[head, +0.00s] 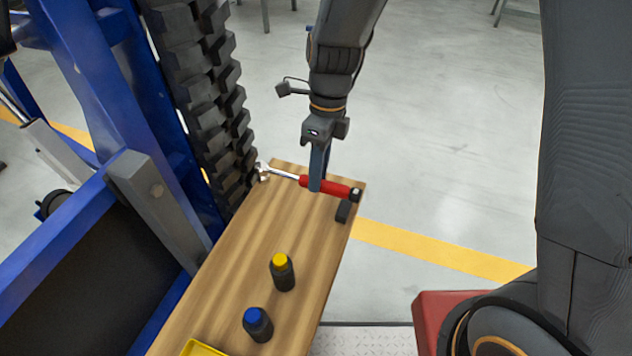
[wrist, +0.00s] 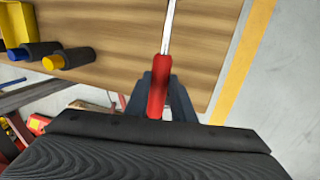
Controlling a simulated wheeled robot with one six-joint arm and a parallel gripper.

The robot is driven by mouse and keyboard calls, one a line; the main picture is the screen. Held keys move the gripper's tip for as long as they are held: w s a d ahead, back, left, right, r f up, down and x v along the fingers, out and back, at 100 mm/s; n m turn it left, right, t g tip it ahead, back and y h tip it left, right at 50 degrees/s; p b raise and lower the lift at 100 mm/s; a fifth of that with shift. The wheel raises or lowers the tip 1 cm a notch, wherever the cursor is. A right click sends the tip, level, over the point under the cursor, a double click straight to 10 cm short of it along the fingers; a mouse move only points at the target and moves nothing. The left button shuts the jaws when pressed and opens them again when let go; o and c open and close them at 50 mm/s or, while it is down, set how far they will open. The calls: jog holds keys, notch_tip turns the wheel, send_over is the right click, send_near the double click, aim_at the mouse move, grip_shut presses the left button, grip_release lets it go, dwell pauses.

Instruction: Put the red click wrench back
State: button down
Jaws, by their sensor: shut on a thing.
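The red click wrench (head: 335,188) has a red handle with a dark end and a bright metal shaft. It is at the far end of the wooden bench top, its metal head pointing left towards the track. My gripper (head: 316,184) points down and is shut on the red handle. In the wrist view the red handle (wrist: 157,97) sits between the fingers of my gripper (wrist: 159,88), with the shaft running up the picture over the wood. I cannot tell whether the wrench touches the bench top.
A yellow tray (head: 204,348) is at the near edge. A small dark block (head: 343,211) is beside the handle. The black track (head: 205,100) rises close on the left.

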jog(key=shift+w+x, duration=0.2)
jog(key=shift+x, duration=0.65)
jog(key=shift+w+x, duration=0.15)
jog(key=shift+x, duration=0.7)
jog(key=shift+d+f, duration=0.15)
jog(key=shift+d, duration=0.05)
jog(key=c, duration=1.5)
grip_release()
jog(key=b+v, duration=0.1)
jog(key=v, duration=1.1)
jog(key=shift+s+d+f+n+t+h, duration=0.15)
jog(key=shift+s+d+f+n+t, duration=0.75)
jog(key=shift+d+n, duration=2.5)
jog(key=shift+s+d+f+n+t+h, duration=0.25)
jog(key=shift+s+d+n, duration=1.2)
jog(key=shift+d+n, duration=1.95)
jog(key=shift+s+d+f+n+t+h, duration=0.1)
jog(key=shift+s+d+f+n+t, duration=0.8)
jog(key=shift+d+n, duration=2.5)
